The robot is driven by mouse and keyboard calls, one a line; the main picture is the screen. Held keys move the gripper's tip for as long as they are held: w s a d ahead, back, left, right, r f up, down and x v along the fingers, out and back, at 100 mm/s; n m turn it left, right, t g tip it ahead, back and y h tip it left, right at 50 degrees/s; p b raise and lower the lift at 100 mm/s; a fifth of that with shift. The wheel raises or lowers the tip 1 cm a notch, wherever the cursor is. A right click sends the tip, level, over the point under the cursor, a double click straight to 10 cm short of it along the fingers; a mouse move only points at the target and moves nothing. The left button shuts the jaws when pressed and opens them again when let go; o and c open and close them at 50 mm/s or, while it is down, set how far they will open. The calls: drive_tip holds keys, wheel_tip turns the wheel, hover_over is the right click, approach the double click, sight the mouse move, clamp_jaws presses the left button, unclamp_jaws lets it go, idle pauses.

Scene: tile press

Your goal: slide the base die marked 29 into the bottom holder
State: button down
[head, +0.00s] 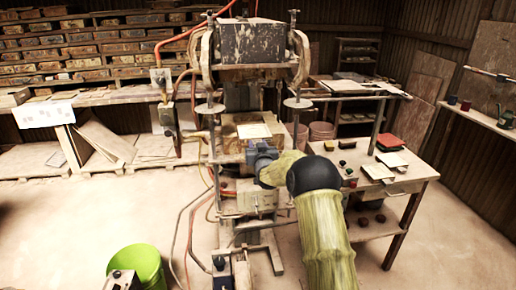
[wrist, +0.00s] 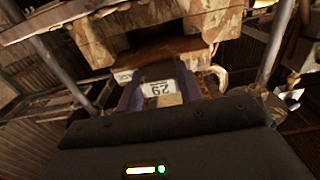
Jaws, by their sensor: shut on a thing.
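The base die (wrist: 161,90) shows a white label reading 29, upside down in the wrist view. My gripper (wrist: 160,84) is shut on it, with a finger on each side. My gripper (head: 262,158) also shows in the head view, in front of the press. A worn, rusty block with a dark recess, apparently the bottom holder (wrist: 105,42), lies just ahead of the die. In the head view it appears as the rusty box (head: 228,132) under a pale square plate (head: 253,131). I cannot tell whether the die touches or has entered the holder. My gripper hides the die in the head view.
The press (head: 250,45) has upright posts on both sides of the holder. Orange and grey hoses hang at its left. A work table (head: 412,175) with plates stands right, a green bucket (head: 138,262) front left.

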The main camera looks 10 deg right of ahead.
sight(253, 129)
drive_tip(key=shift+w+r, duration=0.15)
drive_tip(key=shift+w, duration=0.35)
drive_tip(key=shift+w, duration=0.2)
drive_tip(key=shift+w, duration=1.3)
drive_tip(key=shift+w, duration=0.1)
drive_tip(key=shift+w+p, duration=0.45)
drive_tip(key=shift+w, duration=0.95)
drive_tip(key=shift+w, duration=0.15)
drive_tip(key=shift+w+p, duration=0.45)
drive_tip(key=shift+w, duration=0.65)
drive_tip(key=shift+w+p, duration=0.3)
drive_tip(key=shift+w, duration=0.4)
